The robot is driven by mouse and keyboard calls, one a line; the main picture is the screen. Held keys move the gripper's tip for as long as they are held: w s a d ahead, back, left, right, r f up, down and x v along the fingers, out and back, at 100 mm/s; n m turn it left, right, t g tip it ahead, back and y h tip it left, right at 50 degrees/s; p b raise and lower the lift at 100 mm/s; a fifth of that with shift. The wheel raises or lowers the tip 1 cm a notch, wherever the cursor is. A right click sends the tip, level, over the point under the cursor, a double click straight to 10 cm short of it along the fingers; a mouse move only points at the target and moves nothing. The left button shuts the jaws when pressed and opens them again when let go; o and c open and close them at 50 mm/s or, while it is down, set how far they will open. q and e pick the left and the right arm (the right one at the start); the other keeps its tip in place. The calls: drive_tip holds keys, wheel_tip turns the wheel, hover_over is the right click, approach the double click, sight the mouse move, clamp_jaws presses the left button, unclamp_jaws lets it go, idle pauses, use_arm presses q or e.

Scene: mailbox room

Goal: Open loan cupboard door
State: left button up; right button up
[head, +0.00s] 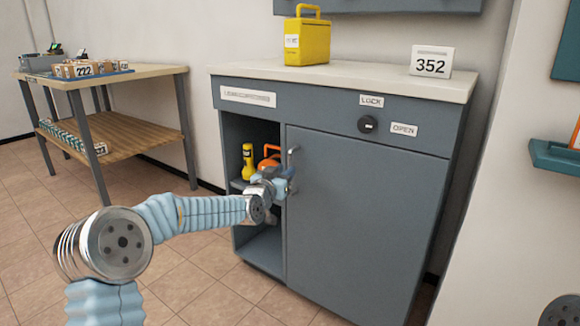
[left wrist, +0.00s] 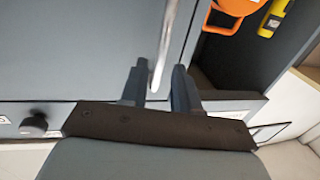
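The loan cupboard (head: 255,100) is a grey cabinet with a pale top. Its grey door (head: 365,215) looks flush with the front and covers the right part. The left part is an open bay. A metal bar handle (head: 292,158) is at the door's left edge. The handle (left wrist: 165,45) runs between my left gripper's fingers (left wrist: 158,88) in the left wrist view, with gaps visible beside it. In the head view my left gripper (head: 278,182) is at the handle's lower end. A dark knob (head: 368,124) sits between LOCK and OPEN labels; its setting is unclear. My right gripper is out of view.
The bay holds a yellow torch (head: 248,162) and an orange item (head: 269,157). A yellow case (head: 307,42) and a 352 sign (head: 431,62) stand on top. A wooden table (head: 110,75) is at left. Tiled floor is clear in front.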

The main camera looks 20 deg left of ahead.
use_arm(q)
drive_tip(key=shift+w+d, duration=0.2)
drive_tip(key=shift+w, duration=0.85)
drive_tip(key=shift+w+d, duration=0.15)
drive_tip(key=shift+w, duration=0.9)
clamp_jaws()
